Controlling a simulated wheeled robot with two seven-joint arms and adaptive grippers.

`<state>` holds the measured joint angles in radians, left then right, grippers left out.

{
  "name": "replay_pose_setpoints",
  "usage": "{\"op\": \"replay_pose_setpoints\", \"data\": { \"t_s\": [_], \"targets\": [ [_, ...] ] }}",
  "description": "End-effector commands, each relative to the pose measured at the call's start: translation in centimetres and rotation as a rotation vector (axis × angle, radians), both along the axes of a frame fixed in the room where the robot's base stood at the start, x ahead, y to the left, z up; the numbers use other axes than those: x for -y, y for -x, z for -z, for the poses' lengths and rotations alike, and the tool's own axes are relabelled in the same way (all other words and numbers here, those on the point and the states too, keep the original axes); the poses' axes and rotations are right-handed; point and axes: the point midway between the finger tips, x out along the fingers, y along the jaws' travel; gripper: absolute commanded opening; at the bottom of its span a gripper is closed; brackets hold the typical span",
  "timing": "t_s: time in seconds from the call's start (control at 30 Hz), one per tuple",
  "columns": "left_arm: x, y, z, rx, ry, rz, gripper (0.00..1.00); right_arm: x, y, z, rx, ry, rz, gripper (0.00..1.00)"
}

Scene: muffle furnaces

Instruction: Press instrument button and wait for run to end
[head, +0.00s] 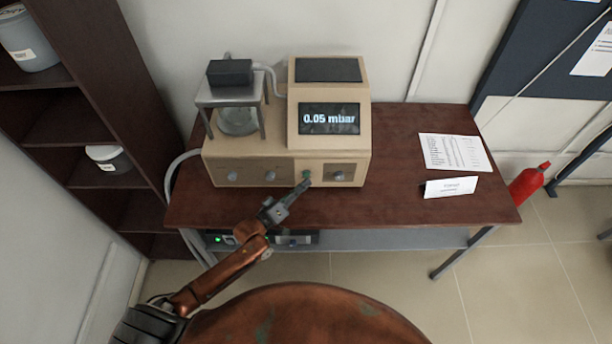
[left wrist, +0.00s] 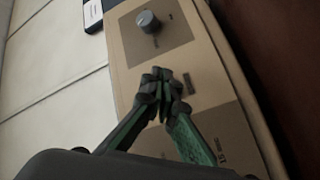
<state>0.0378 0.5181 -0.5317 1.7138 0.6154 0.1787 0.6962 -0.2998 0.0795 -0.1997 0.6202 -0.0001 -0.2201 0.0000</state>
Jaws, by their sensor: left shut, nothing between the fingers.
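The beige instrument (head: 250,172) stands on the dark red-brown table, and its screen (head: 329,118) reads "0.05 mbar". Its front panel carries several grey knobs and a small green button (head: 307,173). My left gripper (head: 305,184) is shut and empty, with its fingertips right at the green button on the front panel. In the left wrist view the shut fingertips (left wrist: 160,82) are in front of the panel, below a grey knob (left wrist: 148,21), and they hide the button there. Whether they touch it I cannot tell. My right gripper is not in view.
A printed sheet (head: 454,152) and a folded white card (head: 450,187) lie on the table's right side. A glass vessel (head: 237,121) sits under a small stand on the instrument's left. A dark shelf (head: 95,110) stands at left, a red extinguisher (head: 528,183) at right.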

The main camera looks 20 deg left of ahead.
Motion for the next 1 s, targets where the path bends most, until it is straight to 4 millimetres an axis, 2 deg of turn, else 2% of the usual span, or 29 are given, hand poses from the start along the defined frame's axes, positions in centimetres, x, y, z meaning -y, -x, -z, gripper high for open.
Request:
{"op": "replay_pose_setpoints", "data": {
  "t_s": [1.0],
  "targets": [
    [-0.22,-0.83,0.00,0.000,0.000,0.000,0.00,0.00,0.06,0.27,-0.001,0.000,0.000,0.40]
  ]
}}
